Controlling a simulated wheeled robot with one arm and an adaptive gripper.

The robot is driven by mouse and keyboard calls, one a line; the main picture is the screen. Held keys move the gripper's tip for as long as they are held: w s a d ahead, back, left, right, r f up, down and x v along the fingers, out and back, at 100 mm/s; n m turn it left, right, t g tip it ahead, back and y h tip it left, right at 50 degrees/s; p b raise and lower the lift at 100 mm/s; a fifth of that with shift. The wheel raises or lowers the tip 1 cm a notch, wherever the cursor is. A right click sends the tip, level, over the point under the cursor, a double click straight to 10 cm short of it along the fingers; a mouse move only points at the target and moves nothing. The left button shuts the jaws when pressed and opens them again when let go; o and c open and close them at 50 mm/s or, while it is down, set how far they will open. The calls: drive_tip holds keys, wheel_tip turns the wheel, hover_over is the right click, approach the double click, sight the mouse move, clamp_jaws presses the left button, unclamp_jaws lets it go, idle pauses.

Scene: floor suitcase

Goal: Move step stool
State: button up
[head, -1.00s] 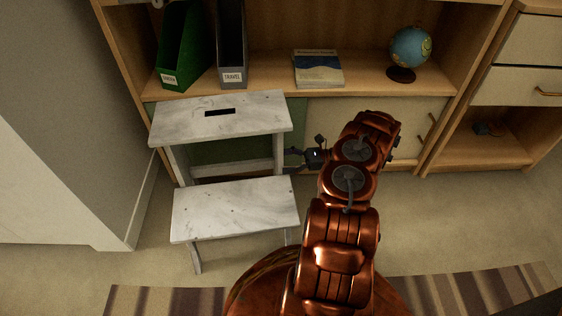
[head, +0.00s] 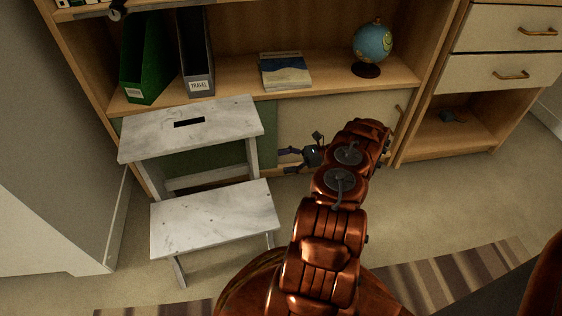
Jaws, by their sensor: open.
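The step stool (head: 215,215) is whitish and worn, with two steps and a dark handle slot in its top step. It stands upright on the floor at the left, in front of the cabinet. My gripper (head: 288,160) is open and empty, just right of the stool's upper right leg. Its fingers point left toward that leg, with a small gap visible between them. My copper-coloured arm reaches up from the bottom of the view and hides part of the cabinet front and floor.
A wooden shelf cabinet (head: 230,78) stands behind the stool, holding a green file box (head: 149,60), a grey travel box (head: 196,55), a book (head: 285,70) and a globe (head: 372,45). A wall is at the left. A striped rug (head: 455,275) lies in front; floor at right is free.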

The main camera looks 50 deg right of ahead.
drive_tip(key=shift+s+d, duration=0.3)
drive_tip(key=shift+d, duration=0.15)
idle(0.5)
drive_tip(key=shift+s, duration=0.1)
